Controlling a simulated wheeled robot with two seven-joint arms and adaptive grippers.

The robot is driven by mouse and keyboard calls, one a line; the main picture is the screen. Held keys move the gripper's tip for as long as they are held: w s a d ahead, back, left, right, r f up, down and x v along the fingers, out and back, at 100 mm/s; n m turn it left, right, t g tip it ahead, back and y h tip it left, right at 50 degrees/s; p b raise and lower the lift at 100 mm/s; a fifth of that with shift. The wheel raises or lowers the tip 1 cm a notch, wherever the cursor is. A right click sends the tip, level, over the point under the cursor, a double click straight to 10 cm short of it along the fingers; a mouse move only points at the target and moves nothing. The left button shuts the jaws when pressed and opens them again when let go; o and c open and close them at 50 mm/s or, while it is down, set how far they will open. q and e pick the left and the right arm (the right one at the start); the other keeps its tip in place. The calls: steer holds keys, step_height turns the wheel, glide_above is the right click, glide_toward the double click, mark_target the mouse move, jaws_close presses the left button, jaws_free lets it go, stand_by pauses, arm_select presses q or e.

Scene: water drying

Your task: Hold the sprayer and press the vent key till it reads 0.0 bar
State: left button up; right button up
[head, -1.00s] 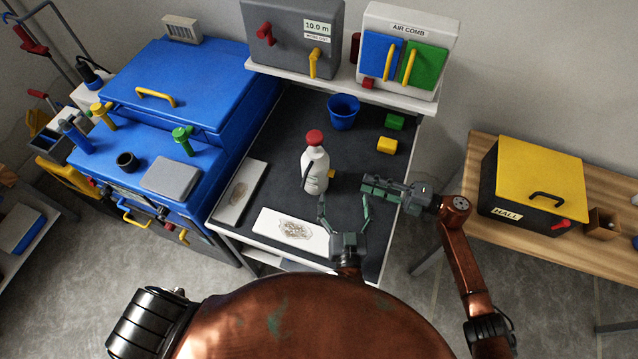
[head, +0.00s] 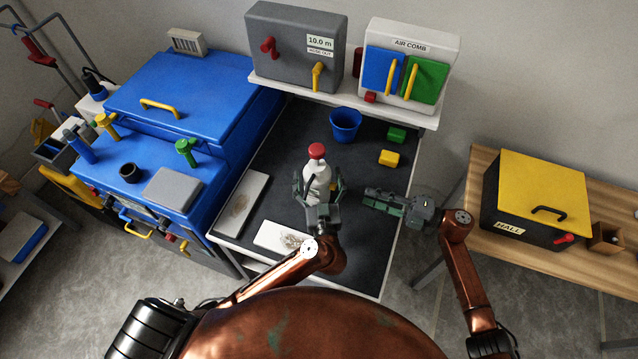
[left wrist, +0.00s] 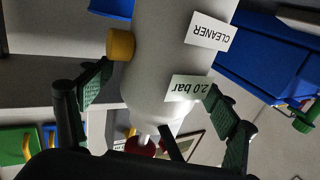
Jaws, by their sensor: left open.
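The sprayer is a white bottle (head: 316,176) with a red top (head: 316,151), standing upright on the dark mat of the workbench. In the left wrist view it (left wrist: 165,60) fills the middle, with labels reading CLEANER (left wrist: 208,31) and 2.0 bar (left wrist: 189,88). A yellow knob (left wrist: 120,44), possibly the vent key, sticks out from its side. My left gripper (head: 324,184) is open with a finger on each side of the bottle; I cannot tell whether they touch it. My right gripper (head: 368,199) is right of the sprayer, apart from it, its jaw opening unclear.
A blue bucket (head: 345,122), a green block (head: 396,135) and a yellow block (head: 389,158) stand behind on the mat. White plates (head: 240,200) lie at the left and front. A grey box (head: 290,50) and the AIR COMB box (head: 408,65) sit on the rear shelf.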

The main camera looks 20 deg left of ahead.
arm_select(q)
steer(key=shift+w+a, duration=0.1)
steer(key=shift+c, duration=0.3)
steer(key=c, duration=1.7)
arm_select(e)
jaws_close()
stand_by(0.5)
